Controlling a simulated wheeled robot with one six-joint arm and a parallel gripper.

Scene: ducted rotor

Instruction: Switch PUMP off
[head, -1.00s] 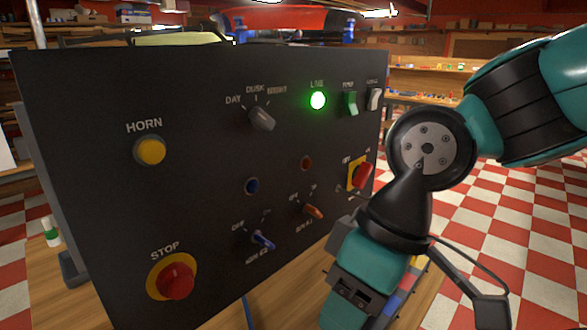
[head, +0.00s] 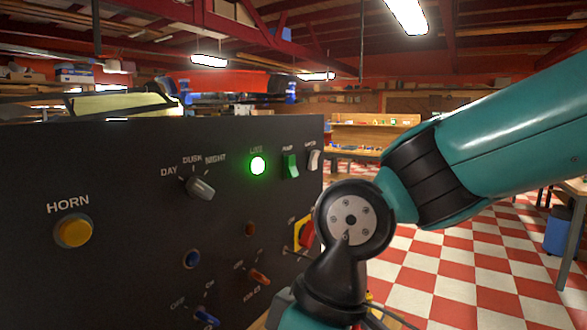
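The black control panel (head: 120,160) fills the left half of the head view. A green rocker switch (head: 291,167) sits near its upper right edge, under a small label that seems to read PUMP. Which side of the rocker is pressed is too small to tell. A white rocker (head: 314,160) is just right of it, and a lit green round lamp (head: 257,166) is to its left. My arm comes in from the right and bends down in front of the panel's right edge, below the rockers. My gripper is out of view below the picture.
Open checkered floor (head: 450,260) lies to the right.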

